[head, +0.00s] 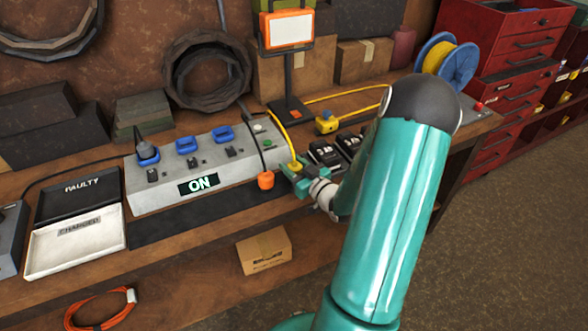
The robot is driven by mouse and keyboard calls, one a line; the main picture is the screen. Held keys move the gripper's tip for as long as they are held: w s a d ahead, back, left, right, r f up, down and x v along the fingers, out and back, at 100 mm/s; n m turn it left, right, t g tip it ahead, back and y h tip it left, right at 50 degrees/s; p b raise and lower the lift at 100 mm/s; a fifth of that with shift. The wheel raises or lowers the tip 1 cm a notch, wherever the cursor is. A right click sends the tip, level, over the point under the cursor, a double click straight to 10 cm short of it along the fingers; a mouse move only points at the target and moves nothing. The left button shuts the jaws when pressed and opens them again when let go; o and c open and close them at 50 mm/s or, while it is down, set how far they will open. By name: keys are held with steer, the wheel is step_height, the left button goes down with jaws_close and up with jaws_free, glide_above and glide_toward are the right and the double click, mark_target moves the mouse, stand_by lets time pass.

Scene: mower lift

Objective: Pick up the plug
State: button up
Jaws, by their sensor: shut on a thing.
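A yellow plug (295,166) on a yellow cord is at the right end of the grey power box (160,195), whose display reads ON. My gripper (291,172) reaches in from the right and is shut on the yellow plug. The fingers partly hide where they meet it. An orange plug (265,181) on a dark cord is just left of my gripper, at the box's front. I cannot tell whether the yellow plug touches the box.
Blue sockets (187,145) line the box top. A work lamp (288,30) stands behind. Black battery-like blocks (324,153) lie right of my gripper. A small carton (264,250), trays (76,244) and an orange cable coil (102,310) are in front and left.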

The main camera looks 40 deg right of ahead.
steer(key=shift+r, duration=1.45)
steer(key=s+d+r, duration=0.8)
steer(key=s+r, duration=0.2)
steer(key=s, duration=0.1)
steer(key=shift+s, duration=0.35)
steer(key=shift+a, duration=0.1)
